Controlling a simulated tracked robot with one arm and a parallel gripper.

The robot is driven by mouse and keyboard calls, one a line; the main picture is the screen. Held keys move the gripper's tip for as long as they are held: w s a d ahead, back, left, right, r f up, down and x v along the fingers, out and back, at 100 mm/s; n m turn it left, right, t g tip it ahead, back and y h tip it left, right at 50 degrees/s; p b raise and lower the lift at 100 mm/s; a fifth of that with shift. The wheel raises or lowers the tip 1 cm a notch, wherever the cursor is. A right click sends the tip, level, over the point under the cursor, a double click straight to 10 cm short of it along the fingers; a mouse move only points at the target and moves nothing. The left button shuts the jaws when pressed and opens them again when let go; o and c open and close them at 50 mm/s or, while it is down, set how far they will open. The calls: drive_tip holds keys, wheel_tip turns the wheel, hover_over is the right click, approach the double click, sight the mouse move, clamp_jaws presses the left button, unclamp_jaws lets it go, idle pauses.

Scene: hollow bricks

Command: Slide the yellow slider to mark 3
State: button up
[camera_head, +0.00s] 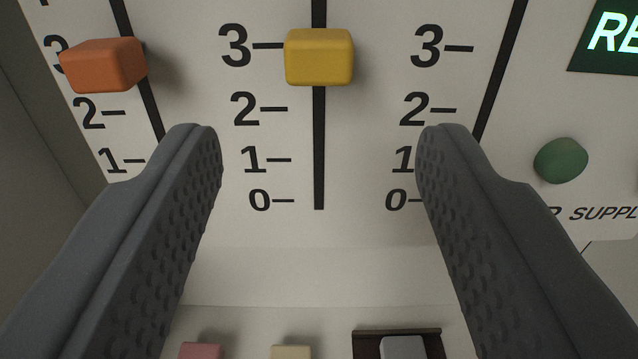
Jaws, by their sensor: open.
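The yellow slider (319,57) is a rounded block on the middle black vertical track (319,150). It sits level with or just below the "3" mark (235,45) printed to its left; its protruding body makes the exact level hard to judge. Marks 2, 1 and 0 run below it beside the track. My gripper (318,140) is open and empty. Its two dark grey textured fingers stand on either side of the middle track, below the slider in the picture, and do not touch it.
An orange slider (103,65) sits on the left track near its 3. A right track (497,70) shows no slider. A green round button (561,160) and a dark display (608,38) are at right. Pink (200,350), cream (291,351) and grey (403,347) parts line the bottom edge.

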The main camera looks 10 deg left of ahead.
drive_tip(key=shift+s+d, duration=0.2)
drive_tip(key=shift+s, duration=1)
drive_tip(key=shift+s+d, duration=0.15)
drive_tip(key=shift+s, duration=1.05)
drive_tip(key=s+r+h, duration=0.1)
drive_tip(key=s+r, duration=0.2)
drive_tip(key=r, duration=0.4)
drive_tip(key=s+d+r+m+h, duration=0.1)
drive_tip(key=s+r, duration=0.1)
drive_tip(key=r, duration=0.5)
drive_tip(key=s+r+h, duration=0.1)
drive_tip(key=s+r, duration=0.2)
drive_tip(key=r, duration=0.4)
drive_tip(key=s+a+r+g, duration=0.1)
drive_tip(key=s+r, duration=0.6)
drive_tip(key=s, duration=0.2)
drive_tip(key=s+a+r+g, duration=0.1)
drive_tip(key=s+a+r, duration=0.1)
drive_tip(key=s+r, duration=0.5)
drive_tip(key=shift+s+m, duration=0.3)
drive_tip(key=shift+s, duration=0.85)
